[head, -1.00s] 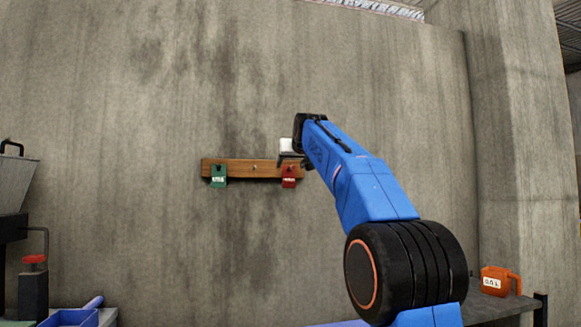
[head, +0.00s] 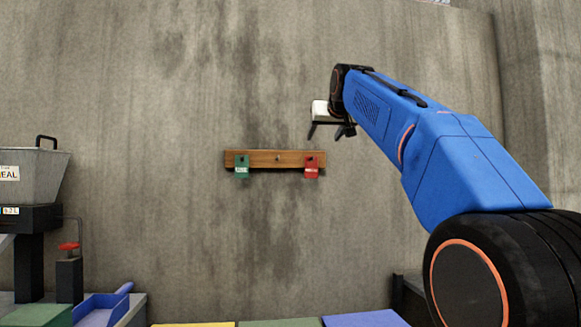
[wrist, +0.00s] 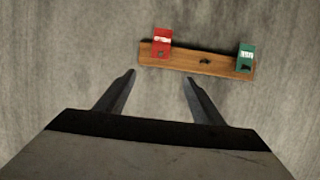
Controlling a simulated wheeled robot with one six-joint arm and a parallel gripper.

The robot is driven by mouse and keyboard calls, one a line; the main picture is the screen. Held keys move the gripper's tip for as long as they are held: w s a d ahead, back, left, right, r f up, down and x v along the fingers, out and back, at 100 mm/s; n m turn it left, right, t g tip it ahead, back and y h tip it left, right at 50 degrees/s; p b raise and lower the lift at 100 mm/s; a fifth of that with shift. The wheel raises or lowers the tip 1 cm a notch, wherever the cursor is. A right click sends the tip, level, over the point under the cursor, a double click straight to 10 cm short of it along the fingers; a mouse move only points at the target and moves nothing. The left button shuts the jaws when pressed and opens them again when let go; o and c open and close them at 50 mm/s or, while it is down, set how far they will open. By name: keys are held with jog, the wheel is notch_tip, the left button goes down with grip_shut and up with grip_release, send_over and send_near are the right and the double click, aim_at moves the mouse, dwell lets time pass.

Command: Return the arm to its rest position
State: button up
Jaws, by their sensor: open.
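My blue arm reaches up from the lower right in the head view. My gripper (head: 328,131) is at its end, in front of the concrete wall, a little above and right of the wooden rack. In the wrist view my gripper (wrist: 160,82) shows two dark fingers spread apart with nothing between them. The wooden rack (head: 262,159) is on the wall with a green tag (head: 242,167) at its left and a red tag (head: 311,167) at its right. The wrist view shows the rack (wrist: 190,62) turned over, with the red tag (wrist: 162,42) left and the green tag (wrist: 245,58) right.
A grey hopper (head: 38,176) with a handle stands at the left. Below it are a red knob (head: 69,247) and a blue scoop-like tray (head: 98,308). Yellow, green and blue mats (head: 362,319) lie along the bottom edge. The wall around the rack is bare.

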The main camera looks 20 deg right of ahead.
jog(key=shift+f, duration=0.1)
jog(key=s+a+f+n+g+y, duration=0.1)
jog(key=s+a+f+g, duration=0.2)
jog(key=s+f, duration=0.9)
jog(key=s+a+f+n+g+y, duration=0.1)
jog(key=s+a+f, duration=0.8)
jog(key=f, duration=2.1)
jog(key=s+a+f+n+g+y, duration=0.1)
jog(key=s+a+f+g, duration=0.4)
jog(key=s+f, duration=1.1)
notch_tip(320, 180, down, 6)
jog(key=shift+s+a+f+y, duration=0.1)
jog(key=shift+s+a+y, duration=0.15)
jog(key=shift+a+y, duration=0.25)
